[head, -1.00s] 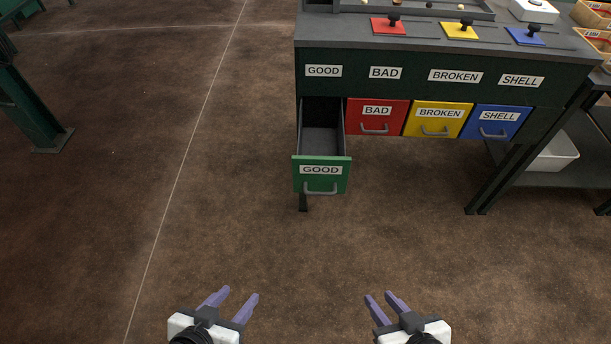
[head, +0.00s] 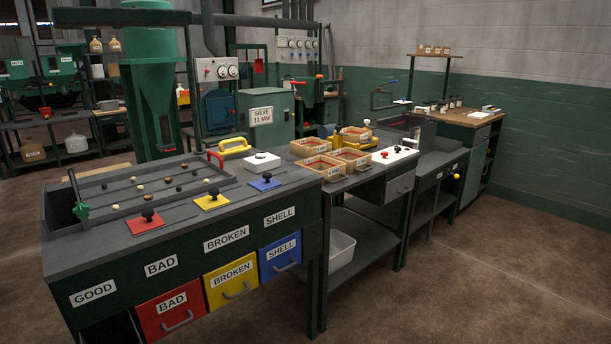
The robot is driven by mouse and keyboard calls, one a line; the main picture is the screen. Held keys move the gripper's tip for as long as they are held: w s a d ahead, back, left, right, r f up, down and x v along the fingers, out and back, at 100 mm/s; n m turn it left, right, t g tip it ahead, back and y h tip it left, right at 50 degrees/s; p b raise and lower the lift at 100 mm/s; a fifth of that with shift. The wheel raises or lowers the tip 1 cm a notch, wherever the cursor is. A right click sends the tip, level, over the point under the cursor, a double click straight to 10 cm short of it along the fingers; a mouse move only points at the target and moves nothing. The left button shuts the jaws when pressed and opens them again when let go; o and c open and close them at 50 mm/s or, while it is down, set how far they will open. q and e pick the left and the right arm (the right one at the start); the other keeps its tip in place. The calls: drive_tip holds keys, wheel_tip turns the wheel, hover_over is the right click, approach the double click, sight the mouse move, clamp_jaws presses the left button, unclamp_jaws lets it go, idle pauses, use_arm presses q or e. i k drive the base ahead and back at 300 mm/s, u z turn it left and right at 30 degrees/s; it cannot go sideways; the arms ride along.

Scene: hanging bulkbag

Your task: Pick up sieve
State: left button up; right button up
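A sign (head: 261,116) on a green cabinet reads "SIEVE 11 MM". Several shallow light-wood frames with reddish insides stand on the middle bench; they look like sieves. One is at the back left (head: 310,147), one at the front left (head: 321,168), and one at the right (head: 349,158). Their small labels are too small to read surely. Neither of my grippers is in view, so their distance from the frames does not show.
The near sorting table (head: 120,245) holds a shallow tray with scattered nuts, several knobbed coloured plates and a white device (head: 262,162). A white bin (head: 341,250) sits on the middle bench's lower shelf. Open floor (head: 480,285) lies at the right front.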

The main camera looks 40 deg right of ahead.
sight(356, 137)
drive_tip(key=z, duration=2)
drive_tip(key=i, duration=0.65)
drive_tip(key=z, duration=1.1)
drive_tip(key=i, duration=2.3)
drive_tip(key=u, duration=1)
drive_tip(key=i, duration=1.35)
drive_tip(key=u, duration=1)
